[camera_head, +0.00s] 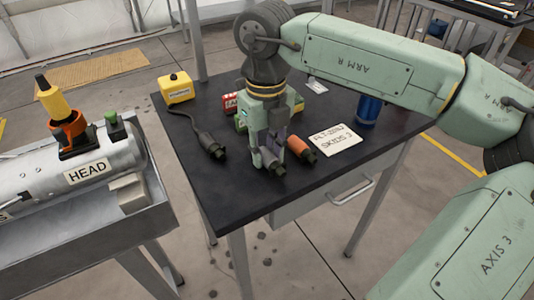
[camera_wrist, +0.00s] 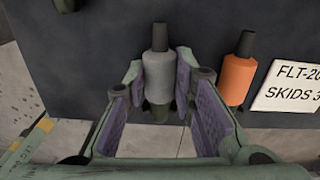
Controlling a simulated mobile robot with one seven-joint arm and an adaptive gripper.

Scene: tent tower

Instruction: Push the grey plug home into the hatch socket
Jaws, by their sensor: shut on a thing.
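The grey plug (camera_wrist: 158,75) stands out between the fingers in the wrist view, with its dark narrow end pointing away. My gripper (camera_wrist: 159,82) is shut on it, one purple-padded finger on each side. In the head view my gripper (camera_head: 269,155) points down at the front part of the dark table, and its fingers mostly hide the plug. I cannot tell whether the plug touches the table top. The hatch socket is not clearly identifiable; a silver cylinder (camera_head: 45,185) marked HEAD, at the left, carries an orange-and-yellow fitting (camera_head: 64,117) and a green-topped fitting (camera_head: 113,125).
An orange plug (camera_head: 299,147) lies just right of my gripper, beside a white card (camera_head: 334,140). A black cabled connector (camera_head: 211,145) lies to the left. A yellow box (camera_head: 176,89), a red box (camera_head: 230,104) and a blue cylinder (camera_head: 369,108) stand farther back. A floor gap separates table and cylinder.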

